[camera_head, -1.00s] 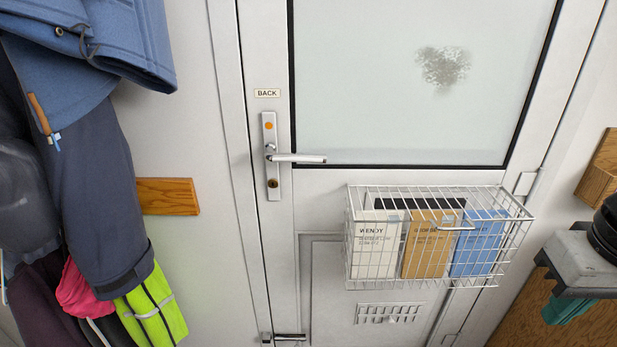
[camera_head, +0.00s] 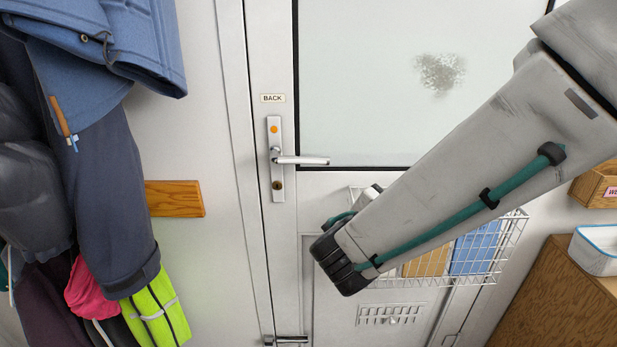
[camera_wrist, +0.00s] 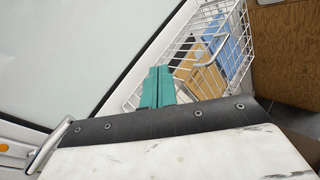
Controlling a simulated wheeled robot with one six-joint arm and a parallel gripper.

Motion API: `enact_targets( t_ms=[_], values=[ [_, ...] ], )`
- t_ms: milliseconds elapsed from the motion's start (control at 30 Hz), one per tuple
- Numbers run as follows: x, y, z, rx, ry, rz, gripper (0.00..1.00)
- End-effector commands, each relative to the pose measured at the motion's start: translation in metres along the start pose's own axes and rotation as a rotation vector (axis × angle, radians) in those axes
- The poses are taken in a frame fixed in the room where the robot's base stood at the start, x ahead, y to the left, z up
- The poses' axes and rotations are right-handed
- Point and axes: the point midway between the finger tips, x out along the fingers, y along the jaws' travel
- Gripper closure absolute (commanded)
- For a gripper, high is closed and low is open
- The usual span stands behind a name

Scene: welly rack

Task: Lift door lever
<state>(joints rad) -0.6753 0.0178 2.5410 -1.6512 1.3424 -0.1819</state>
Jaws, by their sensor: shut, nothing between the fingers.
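The silver door lever (camera_head: 300,160) sticks out level to the right from its tall plate (camera_head: 277,190) on the white door (camera_head: 330,230). An orange dot is above it and a keyhole below. In the wrist view the lever (camera_wrist: 48,146) is at the lower left, partly cut off by a dark strip in front. My gripper (camera_wrist: 157,88) shows there as two teal fingers, shut together and empty, in front of the wire basket and to the right of the lever. It is apart from the lever. In the head view my arm hides the gripper.
A white wire basket (camera_head: 508,240) with boxes or folders hangs on the door to the right of the lever, partly behind my arm. Coats (camera_head: 105,180) hang at the left. A wooden block (camera_head: 175,198) is on the wall. A second handle (camera_head: 290,340) sits low on the door.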

Motion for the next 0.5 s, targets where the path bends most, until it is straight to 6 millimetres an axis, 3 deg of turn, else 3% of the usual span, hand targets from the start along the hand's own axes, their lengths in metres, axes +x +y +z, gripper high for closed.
enact_targets(
  t_ms=[33, 100, 200, 367, 500],
  values=[
    [-0.015, 0.027, -0.026, -0.100, 0.003, 0.140, 1.00],
    [-0.038, 0.059, -0.054, -0.210, -0.001, 0.318, 1.00],
    [-0.070, 0.089, -0.088, -0.318, -0.002, 0.514, 1.00],
    [-0.100, 0.109, -0.116, -0.396, -0.003, 0.672, 1.00],
    [-0.095, 0.118, -0.121, -0.404, -0.004, 0.693, 1.00]
  ],
)
